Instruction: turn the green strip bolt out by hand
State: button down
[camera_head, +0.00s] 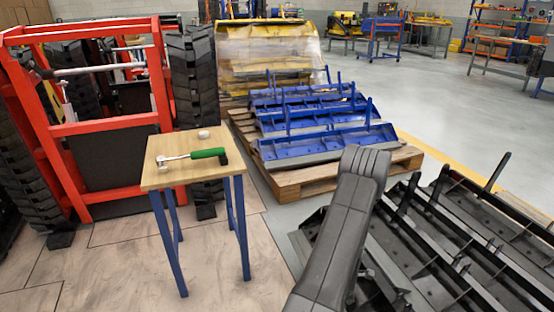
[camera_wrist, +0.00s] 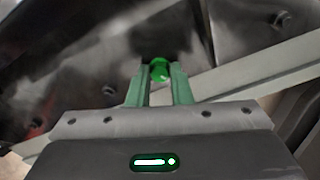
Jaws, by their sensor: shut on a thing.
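The green strip bolt (camera_wrist: 159,67) shows in the wrist view, upper middle, against a dark part. My gripper (camera_wrist: 159,72) has its two green fingers on either side of the bolt head and is shut on it. A light grey strip (camera_wrist: 255,65) runs diagonally behind the fingers. In the head view my grey arm reaches down over the black metal parts at the lower right. The gripper and the bolt do not show in that view.
Black parts (camera_head: 440,250) lie at the right. Blue parts (camera_head: 320,130) sit on a pallet (camera_head: 290,183). A red frame (camera_head: 85,130) stands at left.

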jog(key=n, duration=0.4)
jog(key=shift+p, duration=0.3)
jog(key=n+p, duration=0.1)
jog(key=n, duration=0.4)
jog(key=shift+n, duration=0.3)
jog(key=c, duration=1.4)
grip_release()
jog(key=shift+f, duration=0.1)
jog(key=shift+c, duration=0.2)
